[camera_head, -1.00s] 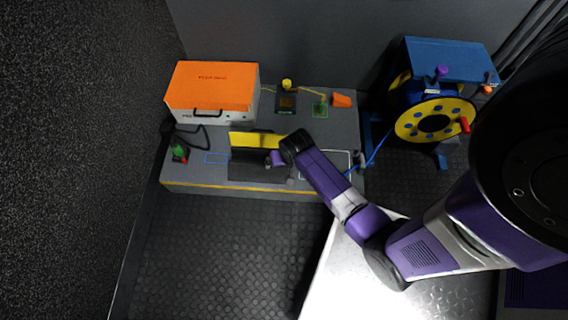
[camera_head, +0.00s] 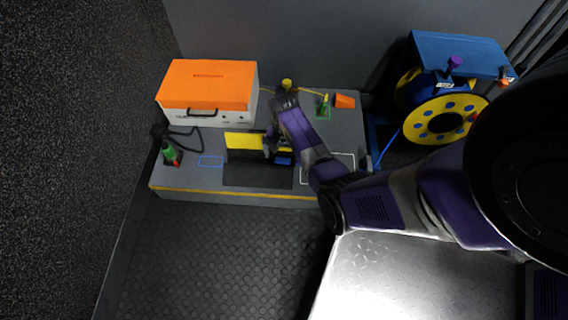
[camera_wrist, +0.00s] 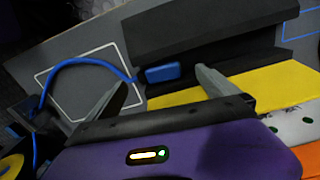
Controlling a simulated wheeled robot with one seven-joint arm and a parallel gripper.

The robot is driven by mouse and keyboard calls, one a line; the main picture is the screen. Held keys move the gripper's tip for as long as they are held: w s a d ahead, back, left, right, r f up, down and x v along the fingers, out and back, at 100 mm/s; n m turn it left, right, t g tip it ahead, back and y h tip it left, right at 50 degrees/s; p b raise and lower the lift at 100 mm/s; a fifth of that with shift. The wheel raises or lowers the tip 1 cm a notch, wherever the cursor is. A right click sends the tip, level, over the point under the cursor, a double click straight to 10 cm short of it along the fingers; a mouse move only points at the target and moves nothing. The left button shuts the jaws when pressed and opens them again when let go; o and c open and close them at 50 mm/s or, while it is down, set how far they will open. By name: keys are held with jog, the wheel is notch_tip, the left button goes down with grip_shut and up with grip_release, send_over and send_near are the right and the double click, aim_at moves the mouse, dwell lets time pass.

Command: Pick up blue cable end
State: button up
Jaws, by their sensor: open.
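The blue cable end (camera_wrist: 163,73) is a small blue block in the wrist view, beside a dark holder (camera_wrist: 200,35) and just off the edge of a yellow panel (camera_wrist: 240,85). Its blue cable (camera_wrist: 85,62) curves away to the left. My gripper (camera_wrist: 160,79) is open, with one finger on each side of the cable end in the picture; whether either finger touches it I cannot tell. In the head view the blue end (camera_head: 284,161) shows just below my gripper (camera_head: 279,150), which partly covers the work area.
An orange-topped case (camera_head: 206,88) stands at the back left of the grey bench (camera_head: 335,130). A green and red item (camera_head: 170,153) is at the left end. A blue and yellow cable reel (camera_head: 440,118) stands right.

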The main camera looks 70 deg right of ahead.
aim_at(285, 160)
jog(key=f+b, duration=0.2)
jog(key=f, duration=0.1)
jog(key=f+b, duration=0.1)
jog(key=shift+s+d+f, duration=0.1)
jog(key=shift+d+f, duration=0.15)
jog(key=shift+f, duration=0.1)
jog(key=c, duration=1.7)
jog(key=shift+r, duration=0.1)
